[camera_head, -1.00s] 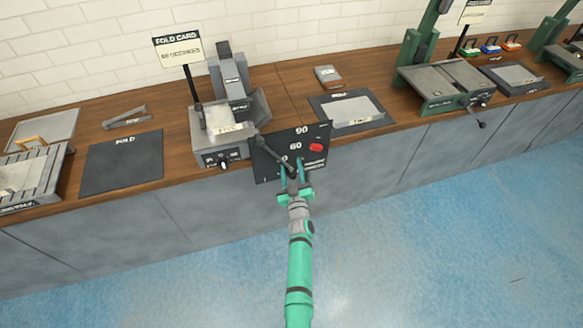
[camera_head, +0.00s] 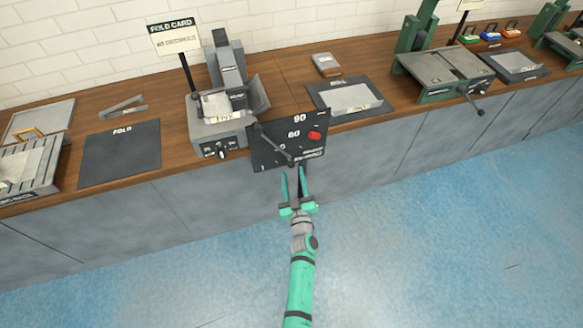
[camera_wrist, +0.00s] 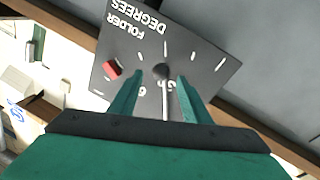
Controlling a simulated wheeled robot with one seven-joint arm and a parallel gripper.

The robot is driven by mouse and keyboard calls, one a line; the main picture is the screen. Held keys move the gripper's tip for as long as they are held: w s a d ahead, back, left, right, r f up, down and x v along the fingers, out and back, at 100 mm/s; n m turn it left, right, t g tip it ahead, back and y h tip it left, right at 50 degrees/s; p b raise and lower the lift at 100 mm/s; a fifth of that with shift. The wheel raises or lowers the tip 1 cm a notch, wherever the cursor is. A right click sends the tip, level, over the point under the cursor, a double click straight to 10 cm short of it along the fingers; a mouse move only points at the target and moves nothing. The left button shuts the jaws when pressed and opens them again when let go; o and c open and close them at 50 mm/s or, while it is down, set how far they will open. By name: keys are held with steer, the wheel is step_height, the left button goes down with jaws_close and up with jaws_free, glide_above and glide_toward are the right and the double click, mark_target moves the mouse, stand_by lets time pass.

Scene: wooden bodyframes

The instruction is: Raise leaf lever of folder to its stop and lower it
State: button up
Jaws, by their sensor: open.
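The folder (camera_head: 217,131) is a grey machine on the wooden bench. Its black degree plate (camera_head: 265,152) hangs over the bench front, marked 60 and 90, with a red marker (camera_head: 314,135) to the right of the numbers. The leaf lever (camera_head: 272,143) is a dark rod slanting down to the right to a round knob (camera_head: 291,162) low on the plate. My gripper (camera_head: 294,172) is open just below and in front of the knob. In the wrist view the knob (camera_wrist: 160,71) shows between the spread fingers (camera_wrist: 158,80), with no visible contact.
A sign reading FOLD CARD, 60 DEGREES (camera_head: 174,36) stands behind the folder. A dark FOLD mat (camera_head: 120,152) lies left of it. A tray with a grey sheet (camera_head: 350,99) and a green machine (camera_head: 440,75) are right. The blue floor in front is clear.

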steer(key=shift+s+d, duration=0.1)
steer(key=shift+s, duration=0.55)
steer(key=shift+f, duration=0.1)
steer(key=c, duration=0.7)
steer(key=shift+s+n, duration=0.2)
steer(key=shift+n, duration=0.3)
jaws_close()
steer(key=s+a+f+n+g+y, duration=0.15)
steer(key=s+n, duration=0.25)
steer(key=n, duration=0.7)
steer(key=s+f+n+y, duration=0.1)
steer(key=s+f+n, duration=0.25)
steer(key=n, duration=0.85)
steer(key=w+r, duration=0.3)
steer(key=w, duration=0.7)
steer(key=shift+w+a+r, duration=0.15)
steer(key=shift+w+a, duration=0.1)
steer(key=shift+w, duration=0.05)
